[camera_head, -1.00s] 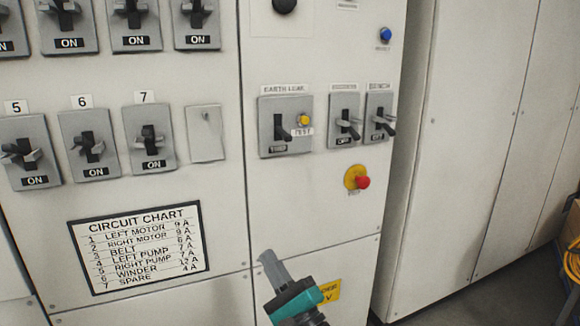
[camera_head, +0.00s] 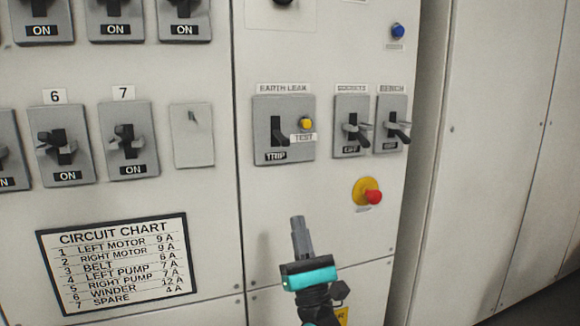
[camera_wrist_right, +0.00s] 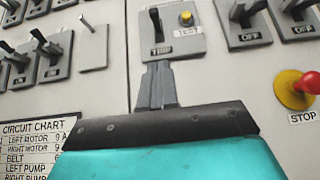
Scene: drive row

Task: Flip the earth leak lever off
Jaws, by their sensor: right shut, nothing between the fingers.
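The earth leak switch is a grey plate (camera_head: 262,120) on the white panel, with an "EARTH LEAK" label above it. The wrist view shows the lever (camera_wrist_right: 156,22) at the top, just above my fingers. My right gripper (camera_head: 298,221) is shut and empty, pointing up, below the switch plate and apart from the lever in the head view. It also shows in the wrist view (camera_wrist_right: 157,72). My left gripper is not in view.
Two smaller switches, sockets (camera_head: 353,130) and bench (camera_head: 391,128), stand to the right. A red stop button (camera_head: 373,197) on a yellow base sits below them. A circuit chart (camera_head: 118,265) is lower left.

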